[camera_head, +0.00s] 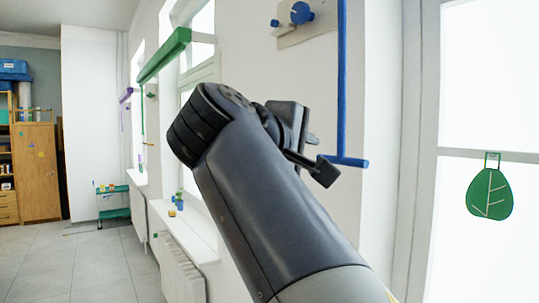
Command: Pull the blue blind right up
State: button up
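A blue pull cord (342,75) hangs down the wall right of centre and ends in a horizontal blue bar (352,162). The cord runs out of the top of the picture, and no blue blind cloth shows. My gripper (317,156) is just left of the bar, with its two dark fingers apart and a gap between them. The lower finger overlaps the bar's left end in the picture. I cannot tell whether they touch. My arm hides part of the wall below.
A blue knob (300,13) sits on a wall board at the top. A green blind (165,55) hangs farther left, above a window. A white radiator (181,275) and a sill (185,235) line the wall. A green leaf tag (490,194) hangs right. The floor at left is clear.

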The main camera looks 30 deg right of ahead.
aim_at(326, 157)
jog(key=shift+s+a+r, duration=0.1)
jog(key=shift+s+a, duration=0.2)
jog(key=shift+a, duration=0.15)
dwell(0.4)
jog(key=shift+p+x, duration=1.25)
jog(key=shift+x, duration=4.2)
jog(key=shift+s, duration=0.1)
